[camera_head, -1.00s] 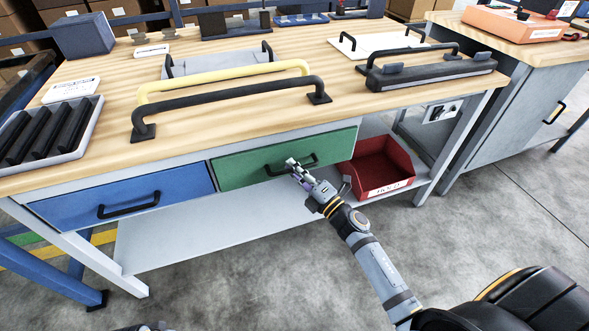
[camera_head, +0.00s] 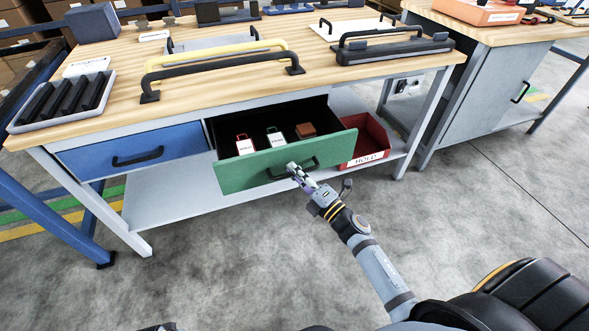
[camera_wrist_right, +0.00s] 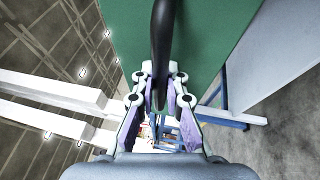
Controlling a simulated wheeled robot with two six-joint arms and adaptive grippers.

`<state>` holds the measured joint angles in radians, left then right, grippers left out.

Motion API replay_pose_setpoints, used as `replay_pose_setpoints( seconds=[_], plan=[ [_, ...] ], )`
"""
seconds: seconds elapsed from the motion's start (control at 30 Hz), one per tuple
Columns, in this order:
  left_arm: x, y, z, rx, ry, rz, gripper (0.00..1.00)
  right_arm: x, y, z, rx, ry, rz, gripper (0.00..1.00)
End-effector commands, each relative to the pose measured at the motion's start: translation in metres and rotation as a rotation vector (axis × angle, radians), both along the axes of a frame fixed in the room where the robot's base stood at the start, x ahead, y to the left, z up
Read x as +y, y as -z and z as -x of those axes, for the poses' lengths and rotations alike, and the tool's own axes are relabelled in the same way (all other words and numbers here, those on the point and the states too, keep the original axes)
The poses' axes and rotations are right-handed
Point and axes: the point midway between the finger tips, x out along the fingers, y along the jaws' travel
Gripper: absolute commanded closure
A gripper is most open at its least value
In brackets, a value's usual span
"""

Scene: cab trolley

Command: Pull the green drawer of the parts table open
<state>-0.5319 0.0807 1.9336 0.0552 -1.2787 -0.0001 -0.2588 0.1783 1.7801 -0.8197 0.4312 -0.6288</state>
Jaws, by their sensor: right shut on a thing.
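The green drawer (camera_head: 240,172) of the parts table (camera_head: 215,94) stands well out from the table, its inside showing. Two tags, one red and white (camera_head: 244,144) and one green and white (camera_head: 276,136), and a brown block (camera_head: 305,130) lie in it. My right gripper (camera_head: 293,168) is shut on the drawer's black handle (camera_head: 270,174). In the right wrist view the handle (camera_wrist_right: 162,50) runs between the two fingers (camera_wrist_right: 161,90), with the green front (camera_wrist_right: 222,25) behind it. My left gripper is not in view.
The blue drawer (camera_head: 130,148) beside it is shut. A red bin (camera_head: 366,140) labelled HOLD stands on the lower shelf right of the green drawer. A grey cabinet (camera_head: 490,95) stands at the right. The floor in front is clear.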

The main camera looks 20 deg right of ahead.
Motion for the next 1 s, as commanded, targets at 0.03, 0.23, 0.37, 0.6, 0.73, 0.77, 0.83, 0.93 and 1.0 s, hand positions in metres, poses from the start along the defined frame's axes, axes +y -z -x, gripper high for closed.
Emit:
replay_pose_setpoints(
  seconds=[0.03,0.23,0.37,0.6,0.73,0.77,0.83,0.93,1.0],
  plan=[
    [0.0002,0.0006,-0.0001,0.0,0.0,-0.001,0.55,0.0,0.0002,0.0021,0.001,0.0,0.001,1.0],
    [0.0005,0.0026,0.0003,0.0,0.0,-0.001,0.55,-0.0001,0.0,0.0056,0.0,0.0,0.0,1.0],
    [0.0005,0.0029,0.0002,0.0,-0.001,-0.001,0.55,-0.0001,0.0,0.0059,0.0,0.0,0.0,1.0],
    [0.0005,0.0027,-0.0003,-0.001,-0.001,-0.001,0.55,-0.0001,0.0001,0.0059,0.0,0.0,0.0,0.87],
    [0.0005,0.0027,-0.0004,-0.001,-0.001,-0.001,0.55,0.0,0.0001,0.0059,0.0,0.0,0.0,0.78],
    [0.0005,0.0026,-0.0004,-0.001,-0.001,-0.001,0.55,0.0,0.0001,0.0059,0.0,0.0,0.0,0.78],
    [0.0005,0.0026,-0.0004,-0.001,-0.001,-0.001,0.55,0.0,-0.0001,0.0059,0.0,0.0,0.0,0.78],
    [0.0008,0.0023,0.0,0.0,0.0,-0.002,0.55,-0.0001,0.0,0.006,0.0,0.0,0.0,0.78],
    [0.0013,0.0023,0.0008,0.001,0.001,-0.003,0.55,-0.0012,0.0009,0.0085,0.001,-0.001,0.001,0.78]
  ],
)
